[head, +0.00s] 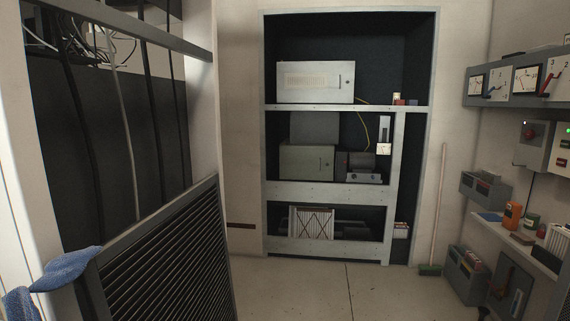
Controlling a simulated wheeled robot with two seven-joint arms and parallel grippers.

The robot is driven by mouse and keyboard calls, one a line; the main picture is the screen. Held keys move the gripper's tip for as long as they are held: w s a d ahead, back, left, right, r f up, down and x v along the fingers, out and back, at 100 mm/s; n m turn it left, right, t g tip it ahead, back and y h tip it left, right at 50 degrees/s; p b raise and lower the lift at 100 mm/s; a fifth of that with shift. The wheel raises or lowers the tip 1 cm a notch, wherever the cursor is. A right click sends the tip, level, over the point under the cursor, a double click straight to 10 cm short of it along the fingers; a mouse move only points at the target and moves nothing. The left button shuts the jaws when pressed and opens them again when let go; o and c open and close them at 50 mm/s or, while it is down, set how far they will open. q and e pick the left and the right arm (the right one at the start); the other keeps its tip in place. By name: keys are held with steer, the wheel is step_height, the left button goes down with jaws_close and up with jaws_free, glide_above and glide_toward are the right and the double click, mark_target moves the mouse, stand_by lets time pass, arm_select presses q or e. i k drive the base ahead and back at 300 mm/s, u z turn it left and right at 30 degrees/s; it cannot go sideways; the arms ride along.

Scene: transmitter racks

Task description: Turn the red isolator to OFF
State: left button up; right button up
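I cannot make out for certain which part is the red isolator. A red handle-like part (547,86) shows on a numbered white plate in the grey wall unit at the upper right. Lower down, a grey wall box (536,146) carries a small red part (529,133) on its face. A further box with red and green parts (563,146) is cut off by the right edge. No ON or OFF marking is readable. Neither of my grippers is in view.
A grey rack (348,190) stands at the back. A louvred panel (165,260) with a blue cloth (68,268) is at the left. A shelf (543,250), bins (485,190) and a broom (442,210) are at the right. The middle floor (330,290) is clear.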

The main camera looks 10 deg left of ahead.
mark_target(530, 134)
steer(key=u, duration=0.15)
steer(key=i, duration=4)
steer(key=z, duration=2.35)
